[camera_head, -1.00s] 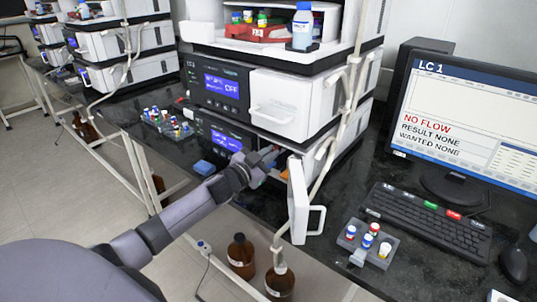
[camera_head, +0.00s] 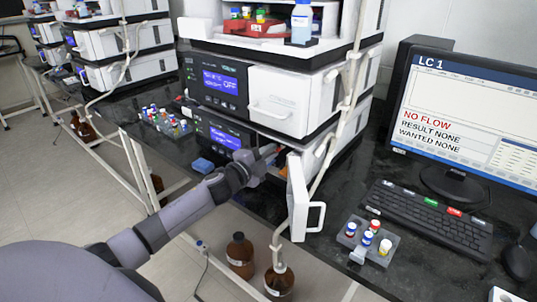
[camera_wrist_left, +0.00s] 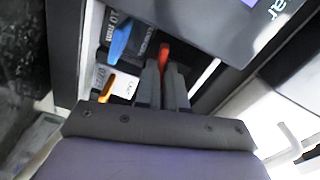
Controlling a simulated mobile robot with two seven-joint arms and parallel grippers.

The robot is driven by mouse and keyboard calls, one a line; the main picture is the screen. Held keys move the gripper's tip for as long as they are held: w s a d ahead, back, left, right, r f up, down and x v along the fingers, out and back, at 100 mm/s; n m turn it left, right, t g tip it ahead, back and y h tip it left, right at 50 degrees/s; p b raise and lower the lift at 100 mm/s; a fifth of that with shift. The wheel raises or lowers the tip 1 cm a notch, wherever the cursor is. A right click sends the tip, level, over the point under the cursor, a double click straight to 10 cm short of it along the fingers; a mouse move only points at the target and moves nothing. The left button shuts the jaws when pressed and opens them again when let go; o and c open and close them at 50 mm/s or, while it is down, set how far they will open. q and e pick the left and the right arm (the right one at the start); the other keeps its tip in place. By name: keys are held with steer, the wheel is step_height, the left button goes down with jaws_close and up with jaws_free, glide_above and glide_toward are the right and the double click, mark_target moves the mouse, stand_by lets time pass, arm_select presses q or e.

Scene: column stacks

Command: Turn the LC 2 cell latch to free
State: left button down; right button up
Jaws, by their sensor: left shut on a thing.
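My left gripper (camera_head: 262,163) reaches into the open front of the lower module in the near stack (camera_head: 222,133). In the left wrist view its two fingers (camera_wrist_left: 162,80) are closed together on a red lever-like piece (camera_wrist_left: 164,54), whose end shows between them. I cannot read a label on this piece, so I cannot tell if it is the cell latch. A blue lever (camera_wrist_left: 120,42) and an orange lever (camera_wrist_left: 106,91) sit to its left on labelled parts. The head view hides most of the grip. My right gripper is not in view.
The white door (camera_head: 299,195) hangs open just right of my gripper. A monitor (camera_head: 467,120) headed LC 1 and a keyboard (camera_head: 425,217) stand at right. Vial racks (camera_head: 165,124) and a blue block (camera_head: 203,166) are on the bench. Tubing runs down beside the door.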

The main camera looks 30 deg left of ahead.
arm_select(q)
steer(key=shift+f+m, duration=0.1)
steer(key=shift+m, duration=1.5)
steer(key=c, duration=1.2)
jaws_free()
steer(key=shift+s+a, duration=0.15)
steer(key=shift+s, duration=1.65)
steer(key=shift+s+a, duration=0.15)
steer(key=shift+s, duration=1.65)
